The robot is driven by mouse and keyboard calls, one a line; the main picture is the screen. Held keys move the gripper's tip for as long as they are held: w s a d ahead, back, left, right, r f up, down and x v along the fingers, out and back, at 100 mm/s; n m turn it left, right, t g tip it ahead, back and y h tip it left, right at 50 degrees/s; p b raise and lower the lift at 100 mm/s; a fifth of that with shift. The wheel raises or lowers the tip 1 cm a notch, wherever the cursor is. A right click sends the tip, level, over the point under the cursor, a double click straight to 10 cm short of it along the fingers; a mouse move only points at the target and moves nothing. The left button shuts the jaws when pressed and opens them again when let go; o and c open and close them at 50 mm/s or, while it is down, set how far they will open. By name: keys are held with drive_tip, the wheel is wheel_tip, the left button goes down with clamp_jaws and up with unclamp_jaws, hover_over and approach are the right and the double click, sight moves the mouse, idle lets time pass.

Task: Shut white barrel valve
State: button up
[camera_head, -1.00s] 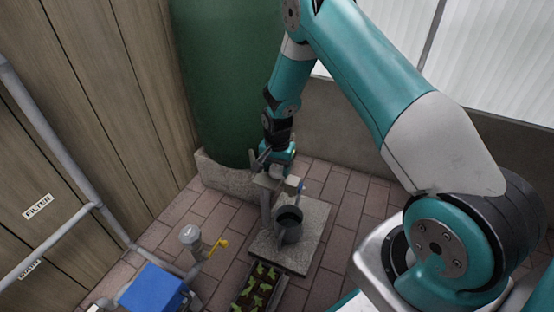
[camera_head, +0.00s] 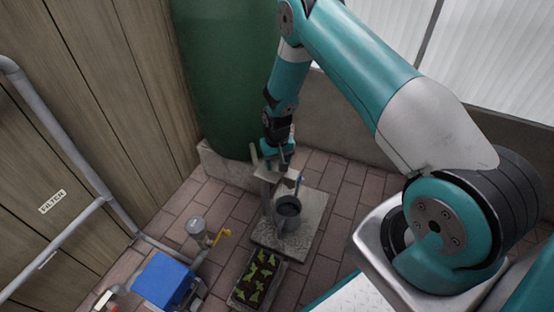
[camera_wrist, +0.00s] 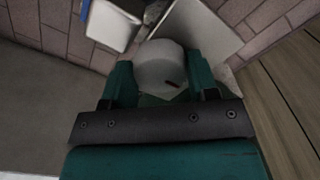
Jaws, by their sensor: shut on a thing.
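A round white-grey knob, which looks like the white barrel valve (camera_wrist: 158,62), sits between my gripper's teal fingers in the wrist view. It has a small dark red mark on its face. My gripper (camera_wrist: 160,78) is shut on it, one finger on each side. In the head view my gripper (camera_head: 278,160) points down in front of the green barrel (camera_head: 225,80), above a pale bracket or post. There the knob is mostly hidden by my gripper, and I cannot tell how far it is turned.
A dark grey can (camera_head: 288,207) stands on a stone slab (camera_head: 310,228) just below my gripper. A wooden wall (camera_head: 110,110) is at left. Brick floor is clear at right.

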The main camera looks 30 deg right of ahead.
sight(277, 162)
idle(0.3)
drive_tip(key=o, duration=0.9)
wheel_tip(277, 162, up, 18)
drive_tip(key=p, duration=0.5)
drive_tip(key=shift+f, duration=0.25)
